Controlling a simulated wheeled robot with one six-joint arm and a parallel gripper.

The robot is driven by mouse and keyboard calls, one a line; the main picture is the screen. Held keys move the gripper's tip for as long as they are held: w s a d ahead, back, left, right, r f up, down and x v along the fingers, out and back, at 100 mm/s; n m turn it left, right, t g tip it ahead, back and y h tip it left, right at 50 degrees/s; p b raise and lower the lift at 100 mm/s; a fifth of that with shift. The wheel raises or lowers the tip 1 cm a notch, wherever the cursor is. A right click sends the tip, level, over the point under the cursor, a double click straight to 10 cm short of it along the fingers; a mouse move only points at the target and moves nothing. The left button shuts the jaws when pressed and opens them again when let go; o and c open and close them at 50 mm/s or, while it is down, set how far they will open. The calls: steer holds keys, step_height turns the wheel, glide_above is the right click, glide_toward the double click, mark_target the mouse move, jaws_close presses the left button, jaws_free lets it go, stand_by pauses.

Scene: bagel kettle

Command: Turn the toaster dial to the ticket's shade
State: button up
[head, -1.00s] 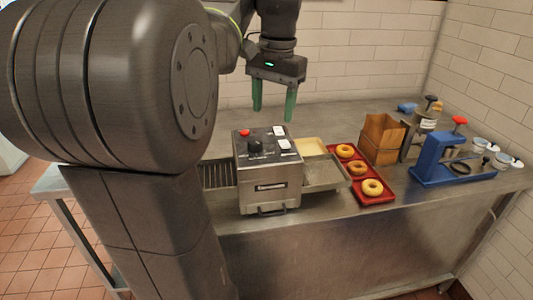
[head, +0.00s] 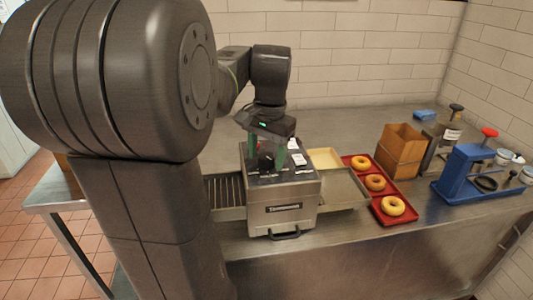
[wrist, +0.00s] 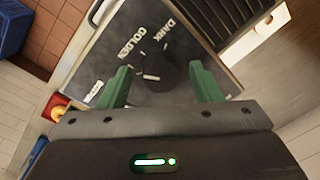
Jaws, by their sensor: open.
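The steel toaster (head: 285,215) stands on the counter, with its black dial (head: 266,160) on the top panel. My gripper (head: 266,153) is open and low over that panel, its green fingers on either side of the dial. The panel reads GOLDEN and DARK; a third label at left is partly hidden. A white mark sits at the dial's left. White cards (head: 299,159) lie on the toaster; their writing is unreadable.
A red tray (head: 398,218) with three bagels stands right of the toaster.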

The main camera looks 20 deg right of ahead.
steer(key=c, duration=1)
steer(key=shift+n+p, duration=0.4)
steer(key=shift+r+n+p, duration=0.1)
steer(key=shift+n+p, duration=0.55)
steer(key=shift+n, duration=0.35)
steer(key=shift+d+n+p, duration=0.1)
steer(key=shift+n+p, duration=0.65)
steer(key=shift+n, duration=0.85)
steer(key=o, duration=1)
